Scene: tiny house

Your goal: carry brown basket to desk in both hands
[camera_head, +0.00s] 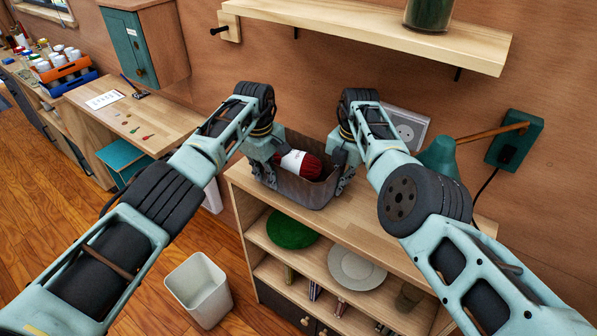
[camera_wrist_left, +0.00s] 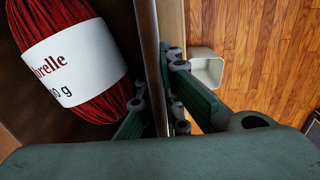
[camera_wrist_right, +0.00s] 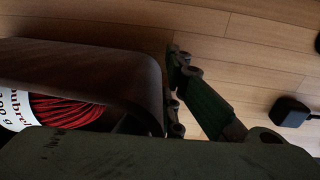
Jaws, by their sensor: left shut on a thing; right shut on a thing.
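The brown basket (camera_head: 295,189) is at the left end of the top of a wooden shelf unit, with a red yarn ball (camera_head: 309,167) with a white label inside. My left gripper (camera_head: 262,174) is shut on the basket's left wall; the wall (camera_wrist_left: 150,60) runs between its fingers in the left wrist view. My right gripper (camera_head: 345,179) is shut on the opposite wall, which also shows in the right wrist view (camera_wrist_right: 140,80). Whether the basket touches the shelf top is hard to tell. The desk (camera_head: 143,122) is at the left, with paper and small items on it.
The shelf unit (camera_head: 262,205) holds a green disc and pale plates. A white bin (camera_head: 200,290) stands on the floor before it. A teal stool (camera_head: 121,158) is by the desk. A wall shelf (camera_head: 380,27) hangs above, a green lamp (camera_head: 440,155) at right.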

